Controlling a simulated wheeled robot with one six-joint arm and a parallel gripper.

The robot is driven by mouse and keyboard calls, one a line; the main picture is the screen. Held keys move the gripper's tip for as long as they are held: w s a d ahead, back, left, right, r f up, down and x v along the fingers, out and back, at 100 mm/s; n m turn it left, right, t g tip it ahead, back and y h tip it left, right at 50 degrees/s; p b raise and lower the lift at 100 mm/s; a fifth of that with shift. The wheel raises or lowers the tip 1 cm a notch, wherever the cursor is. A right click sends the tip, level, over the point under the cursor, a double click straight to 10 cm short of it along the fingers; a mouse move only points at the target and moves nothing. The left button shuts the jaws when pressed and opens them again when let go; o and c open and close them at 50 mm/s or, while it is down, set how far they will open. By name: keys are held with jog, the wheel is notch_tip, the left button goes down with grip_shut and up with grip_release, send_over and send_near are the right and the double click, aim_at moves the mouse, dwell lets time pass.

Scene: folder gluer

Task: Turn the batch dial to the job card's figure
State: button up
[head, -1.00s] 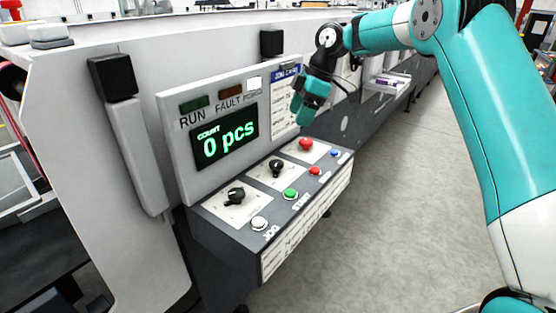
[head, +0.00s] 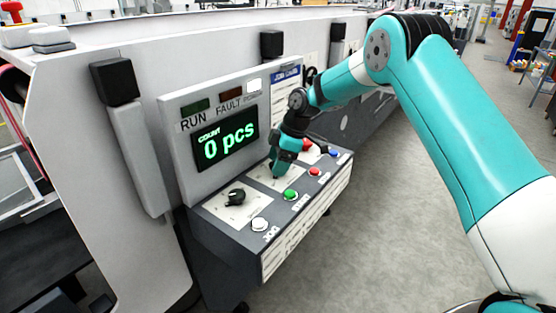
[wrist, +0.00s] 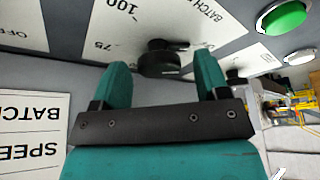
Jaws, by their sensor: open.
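The batch dial (wrist: 158,62) is a black knob with a pointer on a white plate (wrist: 222,20) lettered BATCH. The marks 75 and 100 show on the plate in the wrist view. My gripper (wrist: 163,68) is open, with its teal fingers either side of the knob in that picture; I cannot tell whether they touch it. In the head view my gripper (head: 275,172) is low over the middle plate and hides the dial. The job card (head: 284,98) is on the upright panel, partly behind my arm. In the wrist view, a card (wrist: 35,122) reads BATCH and SPEED, its figures out of view.
Another black dial (head: 235,197) is on the left plate. White (head: 259,224), green (head: 291,195), red (head: 314,171) and blue (head: 333,153) buttons line the console's front. The display (head: 225,143) reads 0 pcs.

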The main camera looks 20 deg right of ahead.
jog(key=c, duration=0.9)
jog(key=shift+f+m+t+b, duration=0.1)
jog(key=shift+m+t+b, duration=0.2)
jog(key=shift+m+b, duration=0.7)
jog(key=m+t+h+b, duration=0.1)
jog(key=m+b, duration=0.1)
jog(key=m, duration=0.1)
jog(key=shift+s+a+m, duration=0.1)
jog(key=shift+m, duration=0.2)
jog(key=m+t+h, duration=0.1)
jog(key=m, duration=0.2)
jog(key=m+b, duration=0.1)
jog(key=m, duration=0.2)
jog(key=shift+t+h, duration=0.4)
jog(key=shift+a, duration=0.1)
